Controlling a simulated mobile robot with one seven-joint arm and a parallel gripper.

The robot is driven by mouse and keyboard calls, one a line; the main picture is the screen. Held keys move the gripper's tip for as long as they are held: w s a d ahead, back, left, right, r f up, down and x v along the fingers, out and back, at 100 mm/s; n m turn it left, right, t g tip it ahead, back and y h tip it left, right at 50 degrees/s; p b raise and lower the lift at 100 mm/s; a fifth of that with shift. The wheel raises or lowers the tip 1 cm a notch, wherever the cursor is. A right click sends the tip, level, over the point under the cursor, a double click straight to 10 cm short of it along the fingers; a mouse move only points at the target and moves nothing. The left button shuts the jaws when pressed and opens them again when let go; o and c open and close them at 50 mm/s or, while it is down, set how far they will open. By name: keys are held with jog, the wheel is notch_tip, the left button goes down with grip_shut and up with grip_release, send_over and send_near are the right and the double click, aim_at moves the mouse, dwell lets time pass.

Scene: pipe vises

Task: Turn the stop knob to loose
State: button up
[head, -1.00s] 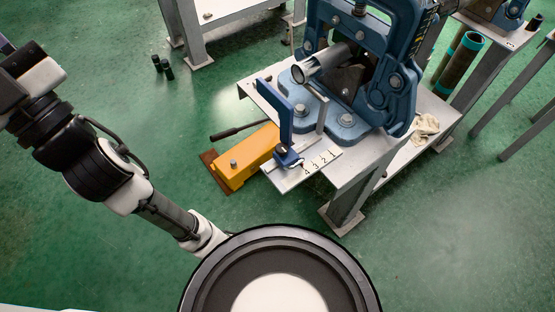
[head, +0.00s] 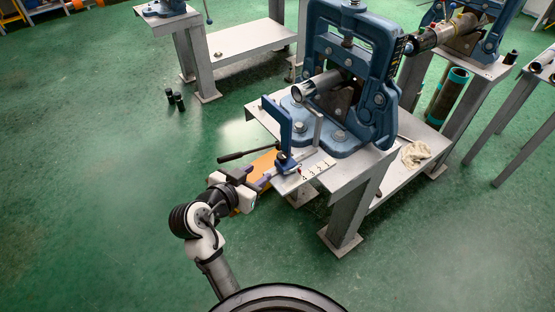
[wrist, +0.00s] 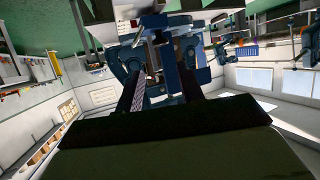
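The blue stop (head: 286,135) is an upright plate on a block that sits on the numbered scale bar (head: 311,174), in front of the vise. In the head view I cannot clearly make out the stop knob, low on the block. My gripper (head: 258,176) is just left of the block at about bar height, with its fingers pointing at it. In the wrist view my gripper (wrist: 160,80) is open and empty, its two dark fingers apart. The blue stop (wrist: 170,72) shows beyond and between the fingertips; no contact is visible.
The blue vise (head: 350,75) holds a grey pipe (head: 318,84) above the bench (head: 352,174). The green floor is open at left.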

aim_at(281, 157)
jog(key=p+x, duration=0.3)
jog(key=x, duration=0.8)
jog(key=shift+w+d+f, duration=0.15)
jog(key=shift+w, duration=0.2)
jog(key=c, duration=0.7)
jog(key=shift+o, duration=0.2)
